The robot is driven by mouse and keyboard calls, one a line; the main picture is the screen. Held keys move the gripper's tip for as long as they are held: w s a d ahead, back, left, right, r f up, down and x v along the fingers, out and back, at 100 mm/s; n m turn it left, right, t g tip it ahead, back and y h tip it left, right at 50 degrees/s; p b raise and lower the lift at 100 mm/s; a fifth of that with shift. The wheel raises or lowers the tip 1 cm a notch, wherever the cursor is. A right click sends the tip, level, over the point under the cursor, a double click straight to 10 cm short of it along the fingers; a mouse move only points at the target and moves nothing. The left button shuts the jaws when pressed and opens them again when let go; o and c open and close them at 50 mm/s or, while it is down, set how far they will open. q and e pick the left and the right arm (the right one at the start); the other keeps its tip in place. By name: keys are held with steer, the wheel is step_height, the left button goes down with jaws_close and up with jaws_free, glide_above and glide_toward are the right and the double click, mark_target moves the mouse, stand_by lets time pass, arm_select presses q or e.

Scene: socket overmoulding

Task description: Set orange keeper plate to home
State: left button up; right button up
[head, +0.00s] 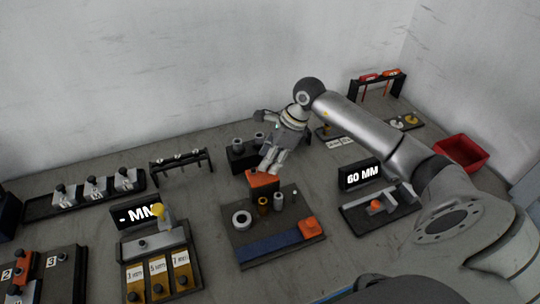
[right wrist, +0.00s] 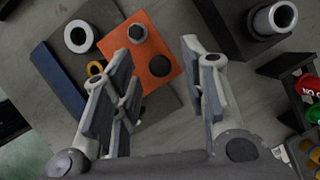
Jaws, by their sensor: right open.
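An orange plate (head: 264,179) sits at the back of the dark fixture base (head: 245,262), just below my right gripper (head: 274,162). In the right wrist view the orange plate (right wrist: 162,68) is flat and square, with a dark round knob or hole on it. A grey cylinder (right wrist: 138,33) shows over its edge. My right gripper (right wrist: 160,58) is open and empty, its fingers spread above the plate. I cannot tell whether a finger touches the plate. A second orange piece (head: 312,228) sits at the right end of the blue strip (head: 268,247). My left gripper is out of view.
A grey ring (head: 242,218), a brass bush (head: 263,205) and a grey sleeve (head: 279,200) stand on the base. A dark block with sleeves (head: 243,157) is behind. The "60 MM" display (head: 361,174) stands right, a red bin (head: 461,152) farther right.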

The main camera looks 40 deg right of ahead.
steer(key=shift+f, duration=0.2)
steer(key=shift+c, duration=0.4)
jaws_close()
